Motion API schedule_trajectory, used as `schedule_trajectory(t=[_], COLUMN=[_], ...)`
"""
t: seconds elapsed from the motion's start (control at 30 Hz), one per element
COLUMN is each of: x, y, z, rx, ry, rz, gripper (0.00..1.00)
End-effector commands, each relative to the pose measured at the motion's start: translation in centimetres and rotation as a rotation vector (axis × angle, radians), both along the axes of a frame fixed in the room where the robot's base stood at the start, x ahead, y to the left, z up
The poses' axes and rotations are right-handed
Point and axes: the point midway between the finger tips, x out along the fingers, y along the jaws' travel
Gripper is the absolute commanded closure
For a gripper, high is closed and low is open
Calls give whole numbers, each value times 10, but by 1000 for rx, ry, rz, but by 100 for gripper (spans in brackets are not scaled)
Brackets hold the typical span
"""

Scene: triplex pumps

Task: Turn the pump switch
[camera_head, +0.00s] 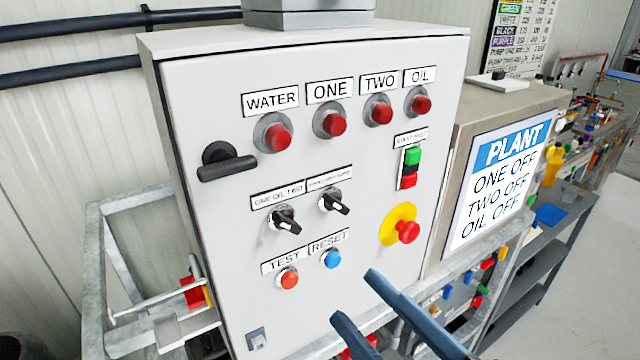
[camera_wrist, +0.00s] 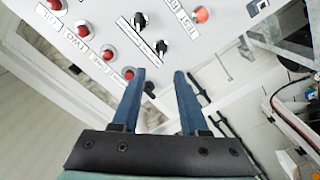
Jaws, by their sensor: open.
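The grey control box (camera_head: 205,245) carries two black rotary switches. The left switch (camera_head: 285,221) is under the label "ONE OIL TWO"; the right switch (camera_head: 335,202) is under a label too small to read. Both knobs point down to the right. In the wrist view the two switches (camera_wrist: 161,46) (camera_wrist: 139,20) show beyond the fingertips. My gripper (camera_head: 355,297) is open and empty, in front of the box's lower right part, below and right of the switches. It shows in the wrist view (camera_wrist: 159,74) with both blue fingers apart; no switch is between them.
Several red lamps (camera_head: 333,122) line the top of the panel. A red emergency button on yellow (camera_head: 405,230), an orange TEST button (camera_head: 288,279) and a blue RESET button (camera_head: 331,259) surround the switches. A black handle (camera_head: 226,166) sticks out left. A plant sign (camera_head: 500,180) stands right.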

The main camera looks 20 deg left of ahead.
Motion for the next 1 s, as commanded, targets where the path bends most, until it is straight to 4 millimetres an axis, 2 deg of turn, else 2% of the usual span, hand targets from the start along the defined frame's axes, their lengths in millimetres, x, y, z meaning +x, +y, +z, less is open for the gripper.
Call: schedule_trajectory(t=[0.17, 0.63, 0.8, 1.0], x=[8, 64, 75, 78], y=[13, 85, 98, 102], z=[2, 3, 2, 0], rx=[-1, -2, -1, -2], ry=[0, 1, -2, -2], rz=[11, 8, 6, 4], gripper=[56, 56, 56, 56])
